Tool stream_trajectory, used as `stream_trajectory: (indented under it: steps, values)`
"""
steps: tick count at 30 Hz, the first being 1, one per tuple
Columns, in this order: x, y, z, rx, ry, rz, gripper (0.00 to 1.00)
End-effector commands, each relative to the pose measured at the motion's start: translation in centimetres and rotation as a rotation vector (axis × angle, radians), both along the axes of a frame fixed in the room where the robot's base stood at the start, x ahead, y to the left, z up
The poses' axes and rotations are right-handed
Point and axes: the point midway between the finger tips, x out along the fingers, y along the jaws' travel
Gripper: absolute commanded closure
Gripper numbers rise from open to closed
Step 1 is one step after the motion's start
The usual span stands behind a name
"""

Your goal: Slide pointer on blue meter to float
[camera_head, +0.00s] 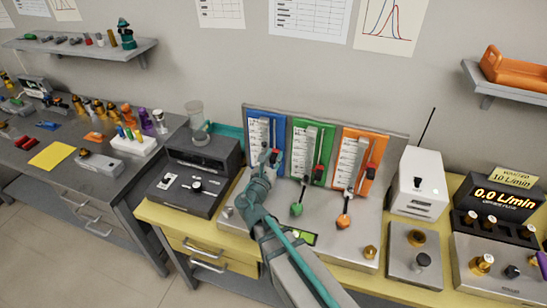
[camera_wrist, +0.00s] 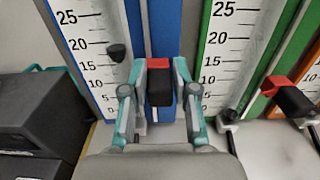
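The blue meter (camera_head: 254,128) is the leftmost panel on the stand; in the wrist view its blue board (camera_wrist: 165,25) and white scale (camera_wrist: 85,35) fill the upper left. The pointer (camera_wrist: 159,82), a black block with a red top, is on the slide right of the scale, a little lower in the picture than the float. My gripper (camera_wrist: 160,76) has one fingertip against each side of the pointer. In the head view my gripper (camera_head: 266,160) partly hides the meter's lower part.
The green meter (camera_head: 303,150) and orange meter (camera_head: 357,160) stand close on the right, with their own red-black pointers and knobs below. A dark box device (camera_head: 203,158) is on the left. A white box with an antenna (camera_head: 418,184) stands further right.

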Motion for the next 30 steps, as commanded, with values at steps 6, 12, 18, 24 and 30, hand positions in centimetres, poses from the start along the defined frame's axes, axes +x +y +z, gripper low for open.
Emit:
stream_trajectory:
  steps: [6, 12, 18, 24, 30]
  values:
    - [0.0, 0.0, 0.0, 0.0, 0.0, 0.0, 1.0]
    - [0.0, 0.0, 0.1, 0.0, 0.0, 0.0, 1.0]
    - [0.0, 0.0, 2.4, 0.001, -0.002, 0.0, 1.0]
    - [0.0, 0.0, 3.1, 0.0, -0.001, -0.001, 1.0]
    - [0.0, 0.0, 3.0, 0.0, 0.001, -0.001, 0.67]
